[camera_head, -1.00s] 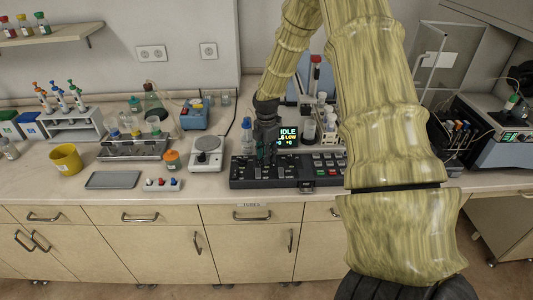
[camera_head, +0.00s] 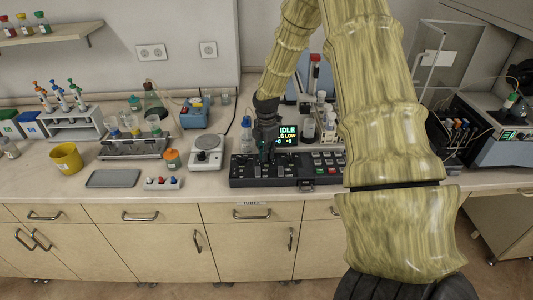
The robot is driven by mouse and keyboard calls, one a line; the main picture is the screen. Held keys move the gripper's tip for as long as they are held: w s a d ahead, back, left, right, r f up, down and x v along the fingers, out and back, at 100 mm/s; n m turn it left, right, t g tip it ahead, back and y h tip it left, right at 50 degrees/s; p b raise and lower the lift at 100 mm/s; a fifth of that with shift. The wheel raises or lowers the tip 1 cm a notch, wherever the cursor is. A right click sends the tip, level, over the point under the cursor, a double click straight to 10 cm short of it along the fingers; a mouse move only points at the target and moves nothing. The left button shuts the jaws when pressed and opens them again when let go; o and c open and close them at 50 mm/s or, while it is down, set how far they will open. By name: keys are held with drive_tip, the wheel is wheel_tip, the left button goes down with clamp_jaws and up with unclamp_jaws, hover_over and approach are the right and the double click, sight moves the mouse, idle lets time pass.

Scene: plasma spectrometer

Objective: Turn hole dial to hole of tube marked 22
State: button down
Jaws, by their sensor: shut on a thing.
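My gripper (camera_head: 265,152) points down at the back left part of a black control panel (camera_head: 305,183) on the bench. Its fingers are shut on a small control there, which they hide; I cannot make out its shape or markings. A lit display (camera_head: 288,134) just right of the gripper reads IDLE, with LOW in yellow below; the gripper covers part of its left side. A rack of small coloured-capped tubes (camera_head: 461,126) stands by the instrument at the right. No mark 22 can be read at this size.
A white scale (camera_head: 206,158) stands close left of the panel. A blue-capped bottle (camera_head: 246,139) stands just left of the gripper, and bottles (camera_head: 308,128) stand to its right. My arm hides the bench right of the panel. A grey tray (camera_head: 113,179) lies further left.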

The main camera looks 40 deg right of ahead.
drive_tip(key=m, duration=0.5)
drive_tip(key=shift+w+d+r+m, duration=0.1)
drive_tip(key=shift+w+r+m, duration=0.05)
drive_tip(key=shift+m, duration=0.15)
drive_tip(key=m, duration=1)
drive_tip(key=shift+r+m, duration=0.1)
drive_tip(key=shift+m, duration=0.3)
drive_tip(key=m, duration=0.4)
drive_tip(key=shift+p, duration=0.3)
drive_tip(key=shift+m, duration=0.3)
drive_tip(key=c, duration=1.6)
unclamp_jaws()
